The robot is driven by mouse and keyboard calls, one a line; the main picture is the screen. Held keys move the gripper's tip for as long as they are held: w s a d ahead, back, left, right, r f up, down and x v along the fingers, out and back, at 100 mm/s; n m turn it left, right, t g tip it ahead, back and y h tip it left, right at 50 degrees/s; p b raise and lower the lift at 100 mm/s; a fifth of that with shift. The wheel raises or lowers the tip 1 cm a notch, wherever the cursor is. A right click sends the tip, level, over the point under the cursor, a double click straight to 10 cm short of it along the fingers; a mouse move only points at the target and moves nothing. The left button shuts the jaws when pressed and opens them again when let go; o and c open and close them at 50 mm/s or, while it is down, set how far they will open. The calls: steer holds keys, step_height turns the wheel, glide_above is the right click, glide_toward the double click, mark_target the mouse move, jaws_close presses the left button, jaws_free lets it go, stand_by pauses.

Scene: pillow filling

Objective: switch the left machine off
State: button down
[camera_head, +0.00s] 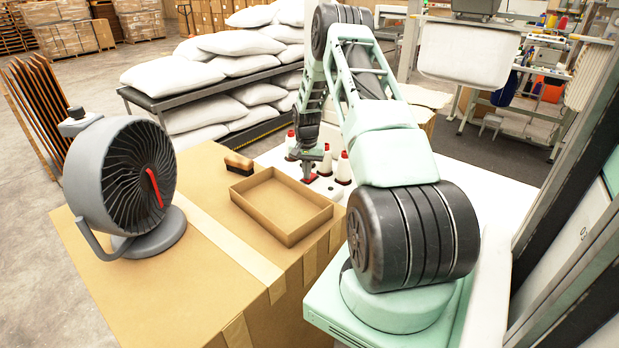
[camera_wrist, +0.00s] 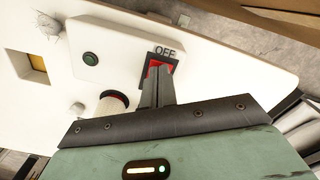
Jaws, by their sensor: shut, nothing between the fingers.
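In the wrist view a white machine panel (camera_wrist: 215,65) carries a red switch (camera_wrist: 168,66) in a dark frame, with the word OFF beside it. My gripper (camera_wrist: 154,72) is shut and empty. Its fingertips overlap the red switch and hide part of it; I cannot tell whether they touch it. Which machine this panel belongs to is not clear from these views.
A round dark green button (camera_wrist: 91,59) and a white spool (camera_wrist: 112,102) lie left of my fingers. In the head view an open cardboard tray (camera_head: 280,205), a brush (camera_head: 238,162) and a grey fan (camera_head: 125,180) stand on a large carton. White pillows (camera_head: 172,76) fill a rack behind.

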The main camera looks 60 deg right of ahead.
step_height(320, 180, up, 7)
steer(key=p, duration=0.3)
stand_by(0.5)
stand_by(0.5)
